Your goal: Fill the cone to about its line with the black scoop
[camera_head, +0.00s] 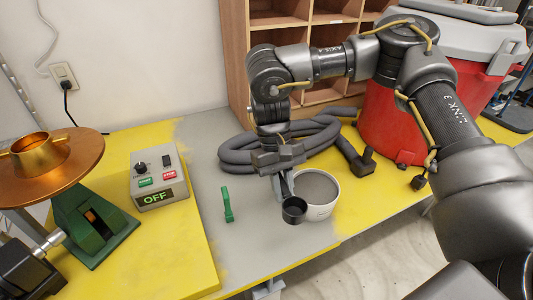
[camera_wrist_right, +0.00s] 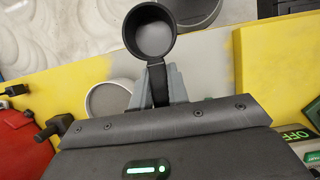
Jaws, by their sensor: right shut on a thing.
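My right gripper (camera_head: 282,180) is shut on the handle of the black scoop (camera_head: 294,211). The scoop's cup hangs in front of the white bowl (camera_head: 331,207), at its left side in the head view. The bowl holds grey material. In the wrist view the scoop (camera_wrist_right: 152,37) points away from the gripper fingers (camera_wrist_right: 158,86), mouth toward the camera; its inside looks dark grey and I cannot tell if it holds anything. My left gripper is not clearly visible.
A green stand (camera_head: 95,225) is under the plate. A coiled grey hose (camera_head: 250,152) and red bucket (camera_head: 390,125) lie behind and right.

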